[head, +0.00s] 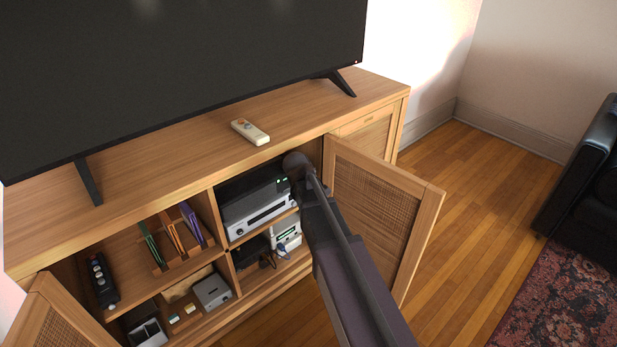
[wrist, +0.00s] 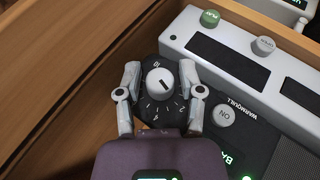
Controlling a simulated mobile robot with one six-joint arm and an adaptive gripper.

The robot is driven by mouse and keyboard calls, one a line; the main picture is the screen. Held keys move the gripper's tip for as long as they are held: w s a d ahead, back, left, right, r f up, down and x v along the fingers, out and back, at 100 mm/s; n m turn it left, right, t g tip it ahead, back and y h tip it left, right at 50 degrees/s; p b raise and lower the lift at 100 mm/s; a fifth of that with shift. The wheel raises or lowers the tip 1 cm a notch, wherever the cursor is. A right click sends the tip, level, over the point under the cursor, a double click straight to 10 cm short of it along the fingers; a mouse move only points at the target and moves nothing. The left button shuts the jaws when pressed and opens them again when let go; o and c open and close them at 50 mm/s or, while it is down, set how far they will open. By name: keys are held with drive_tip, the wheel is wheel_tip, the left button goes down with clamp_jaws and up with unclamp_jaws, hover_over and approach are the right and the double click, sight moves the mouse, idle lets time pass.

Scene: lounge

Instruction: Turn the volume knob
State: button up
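The volume knob (wrist: 160,82) is a round white knob with a dark pointer line, on a dark numbered dial plate in the wrist view. The pointer slants to the lower right; the exact number it meets is hard to read. My gripper (wrist: 160,72) is open, with one grey finger on each side of the knob. A gap shows between each finger and the knob. In the head view my arm reaches into the cabinet's right compartment and hides the knob and gripper.
A silver unit (head: 258,212) sits on the shelf beside my arm. The open cabinet door (head: 385,205) stands close on the right. In the wrist view, an ON button (wrist: 223,115) and a white panel (wrist: 250,62) lie right of the knob. A wooden wall (wrist: 60,70) is on the left.

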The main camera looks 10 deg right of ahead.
drive_tip(key=shift+f+h+b, duration=0.15)
drive_tip(key=shift+h+b, duration=0.15)
drive_tip(key=shift+b, duration=0.25)
drive_tip(key=shift+t+h+b, duration=0.5)
drive_tip(key=shift+t+b, duration=0.1)
drive_tip(key=shift+b, duration=0.15)
drive_tip(key=n+t+h+b, duration=0.1)
drive_tip(key=t+h+b, duration=0.2)
drive_tip(key=b, duration=0.3)
drive_tip(key=shift+n+h+b, duration=0.3)
drive_tip(key=shift+n+b, duration=0.1)
drive_tip(key=p+v, duration=0.4)
drive_tip(key=v, duration=1)
drive_tip(key=s+d+r+m+g+y+p, duration=0.3)
drive_tip(key=r+p, duration=0.6)
drive_tip(key=p, duration=0.6)
drive_tip(key=s+d+r+m+g+y+p, duration=0.2)
drive_tip(key=s+d+r+m+g+p, duration=0.3)
drive_tip(key=s+r+p, duration=0.4)
drive_tip(key=d+g+p, duration=0.1)
drive_tip(key=g+p, duration=0.1)
drive_tip(key=p, duration=0.5)
drive_tip(key=shift+d+y, duration=0.4)
